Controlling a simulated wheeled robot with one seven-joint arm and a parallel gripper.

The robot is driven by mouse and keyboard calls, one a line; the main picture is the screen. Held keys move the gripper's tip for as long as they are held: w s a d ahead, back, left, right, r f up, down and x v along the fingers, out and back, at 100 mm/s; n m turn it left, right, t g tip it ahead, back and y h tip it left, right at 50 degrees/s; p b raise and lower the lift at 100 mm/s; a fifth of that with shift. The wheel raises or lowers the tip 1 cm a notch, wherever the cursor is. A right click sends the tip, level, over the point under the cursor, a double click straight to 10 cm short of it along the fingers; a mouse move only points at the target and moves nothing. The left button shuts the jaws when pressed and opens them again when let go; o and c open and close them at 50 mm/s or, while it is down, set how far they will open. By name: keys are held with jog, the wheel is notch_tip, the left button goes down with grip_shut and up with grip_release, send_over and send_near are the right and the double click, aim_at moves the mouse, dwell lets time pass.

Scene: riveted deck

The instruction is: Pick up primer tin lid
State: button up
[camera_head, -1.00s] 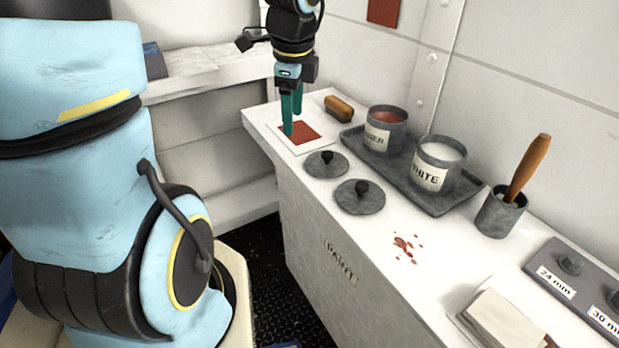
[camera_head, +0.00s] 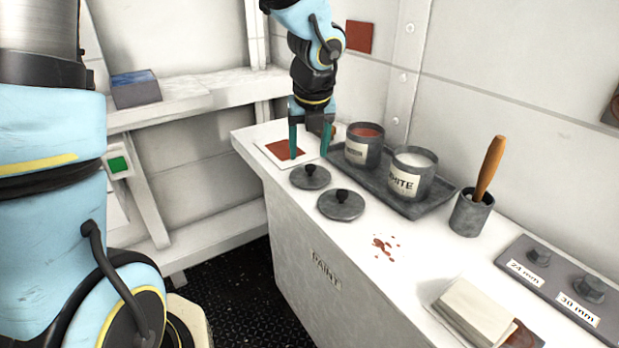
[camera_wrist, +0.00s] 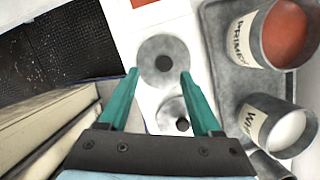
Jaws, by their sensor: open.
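Two round grey lids with black knobs lie flat on the white counter. The back lid (camera_head: 310,177) lies closer to the primer tin (camera_head: 363,147), which holds red paint; the front lid (camera_head: 341,205) lies closer to the white tin (camera_head: 411,173). The lids carry no readable label. My gripper (camera_head: 310,152) points down with its green fingers open and empty, above the counter by the back lid. In the wrist view, the back lid (camera_wrist: 163,48) with its knob shows between and just beyond the fingertips. The front lid (camera_wrist: 176,112) shows between the fingers, lower down.
Both tins stand in a grey tray (camera_head: 437,203) right of the lids. A red-painted card (camera_head: 270,143) lies behind the lids. A brush pot (camera_head: 470,213), red paint spots (camera_head: 384,246), a cloth stack (camera_head: 473,312) and a bolt board (camera_head: 560,283) occupy the counter's nearer part.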

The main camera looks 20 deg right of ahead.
aim_at(310, 166)
jog(key=x, duration=0.3)
jog(key=shift+d+f, duration=0.4)
jog(key=shift+w+f, duration=0.2)
jog(key=shift+f, duration=0.35)
jog(key=shift+c, duration=0.2)
grip_shut()
